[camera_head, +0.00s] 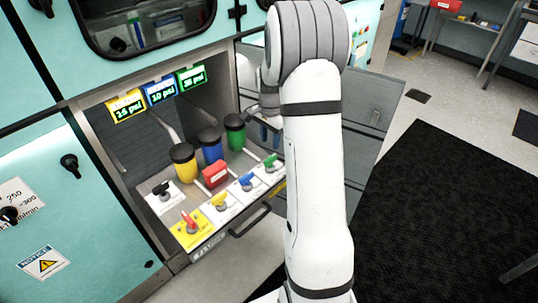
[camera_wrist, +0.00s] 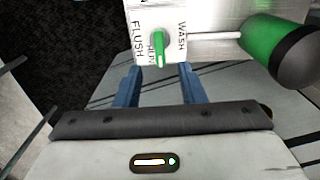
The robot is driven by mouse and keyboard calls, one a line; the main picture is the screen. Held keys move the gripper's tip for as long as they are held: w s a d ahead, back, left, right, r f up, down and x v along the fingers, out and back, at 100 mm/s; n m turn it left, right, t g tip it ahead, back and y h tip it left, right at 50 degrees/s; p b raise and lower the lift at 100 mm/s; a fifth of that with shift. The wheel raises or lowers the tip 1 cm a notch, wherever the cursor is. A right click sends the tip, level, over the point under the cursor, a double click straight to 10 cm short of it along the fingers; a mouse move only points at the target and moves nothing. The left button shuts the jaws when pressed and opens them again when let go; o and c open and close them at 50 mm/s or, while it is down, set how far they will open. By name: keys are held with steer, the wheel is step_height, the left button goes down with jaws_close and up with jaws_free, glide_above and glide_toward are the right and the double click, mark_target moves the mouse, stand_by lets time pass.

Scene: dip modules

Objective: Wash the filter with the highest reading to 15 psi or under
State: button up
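Three filter canisters with black caps stand in the open drawer: yellow (camera_head: 186,170), blue (camera_head: 212,150) and green (camera_head: 236,138). Displays above them show yellow (camera_head: 126,106) about 16 psi, blue (camera_head: 161,92) 10 psi, and green (camera_head: 191,78) blurred, 28 or 38 psi, the highest. The green valve handle (camera_head: 271,161) sits on a white plate; in the wrist view the handle (camera_wrist: 159,46) points at the middle label, seemingly RUN, between FLUSH and WASH. My gripper (camera_wrist: 160,70) is open, its blue fingers either side of the handle's line, apparently short of it. The green filter (camera_wrist: 272,46) lies right.
The blue handle (camera_head: 248,181), yellow handle (camera_head: 220,201), red handle (camera_head: 190,222) and black handle (camera_head: 161,188) line the drawer. A red box (camera_head: 215,174) sits before the canisters. An open cabinet door (camera_head: 376,105) stands behind my arm. A black mat (camera_head: 440,210) lies right.

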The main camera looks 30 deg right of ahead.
mark_target(270, 157)
step_height(270, 157, down, 8)
steer(key=shift+d+f, duration=0.1)
stand_by(0.4)
jaws_close()
steer(key=shift+w+d, duration=0.1)
steer(key=shift+d, duration=0.05)
